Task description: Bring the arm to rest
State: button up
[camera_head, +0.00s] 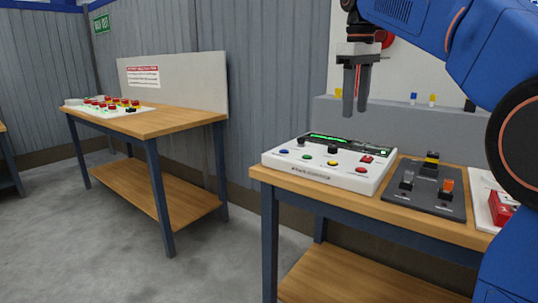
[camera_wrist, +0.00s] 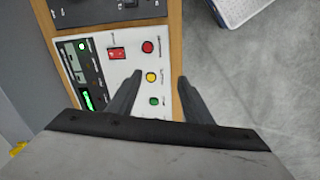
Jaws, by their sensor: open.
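My gripper (camera_head: 355,92) is open and empty, pointing down above the back part of the white control panel in the head view. My blue arm reaches in from the upper right. In the wrist view, the gripper (camera_wrist: 156,95) has its two fingers apart, with the white control panel (camera_wrist: 130,75) beneath. In the head view, this panel (camera_head: 290,161) has coloured buttons, a black knob, a red switch and a green-lit display. The gripper is clear of the panel.
The panel stands on a wooden workbench (camera_head: 262,173). A dark switch board (camera_head: 425,204) and a red item (camera_head: 503,212) sit to its right. Another bench (camera_head: 165,121) with a button board (camera_head: 108,108) stands at left. Grey floor between the benches is clear.

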jog(key=s+d+f+m+t, duration=0.1)
jog(key=s+d+f+m, duration=0.1)
jog(key=s+f, duration=0.8)
jog(key=s+d+f+m+t, duration=0.1)
jog(key=s+d+f+m, duration=0.1)
jog(key=s+f, duration=0.8)
jog(key=s+d+f+m+t, duration=0.2)
jog(key=s+f+m, duration=0.2)
jog(key=s+f, duration=0.7)
notch_tip(320, 180, down, 6)
jog(key=shift+d+r, duration=0.15)
jog(key=shift+d, duration=0.25)
